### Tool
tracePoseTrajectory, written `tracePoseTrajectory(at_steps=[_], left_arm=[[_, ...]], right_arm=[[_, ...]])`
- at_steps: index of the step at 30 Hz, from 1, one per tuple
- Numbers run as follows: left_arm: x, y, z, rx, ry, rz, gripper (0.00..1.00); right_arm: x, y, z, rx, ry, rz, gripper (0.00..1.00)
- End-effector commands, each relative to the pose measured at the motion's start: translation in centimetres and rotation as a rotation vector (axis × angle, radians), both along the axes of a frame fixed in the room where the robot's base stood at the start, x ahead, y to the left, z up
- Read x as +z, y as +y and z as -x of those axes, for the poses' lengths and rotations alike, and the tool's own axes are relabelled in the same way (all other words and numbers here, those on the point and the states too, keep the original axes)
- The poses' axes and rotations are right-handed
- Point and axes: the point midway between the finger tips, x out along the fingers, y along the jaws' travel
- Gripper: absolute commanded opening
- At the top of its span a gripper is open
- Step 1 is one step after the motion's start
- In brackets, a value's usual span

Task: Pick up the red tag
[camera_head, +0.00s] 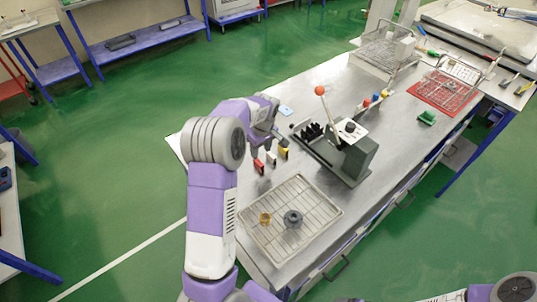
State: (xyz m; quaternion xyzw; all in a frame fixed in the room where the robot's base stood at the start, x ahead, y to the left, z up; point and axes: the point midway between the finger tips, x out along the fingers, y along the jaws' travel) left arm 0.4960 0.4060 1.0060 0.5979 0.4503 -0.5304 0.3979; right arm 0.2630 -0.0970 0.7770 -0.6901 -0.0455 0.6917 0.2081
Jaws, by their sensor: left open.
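A red tag (258,166) stands at the left end of a short row on the metal table (345,215). A tag with white and red (271,159) and a yellow tag (284,153) stand beside it to the right. My left gripper (267,144) is open and points down, just above and behind the row. Its fingers are small in the picture and partly overlap the tags' surroundings. I see no contact with the red tag. My right gripper is out of view; only part of that arm shows at the bottom right corner.
A grey press (352,155) with a red-knobbed lever (320,90) stands right of the tags. A wire tray (330,212) holding a brass part (265,218) and a grey ring (293,218) lies in front. A red tray (425,91) is farther back.

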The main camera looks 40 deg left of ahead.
Motion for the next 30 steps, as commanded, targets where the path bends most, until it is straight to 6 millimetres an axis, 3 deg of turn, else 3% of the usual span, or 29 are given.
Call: tracePoseTrajectory(at_steps=[15,24,30], left_arm=[[-6.7,0.5,0.4,0.0,0.002,0.001,0.49],[-7.1,0.6,0.4,0.0,0.001,0.0,0.49],[-7.1,0.6,0.3,0.0,0.001,0.0,0.2]], right_arm=[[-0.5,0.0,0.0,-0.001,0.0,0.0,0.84],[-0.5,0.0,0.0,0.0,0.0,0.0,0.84],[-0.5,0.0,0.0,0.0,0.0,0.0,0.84]])
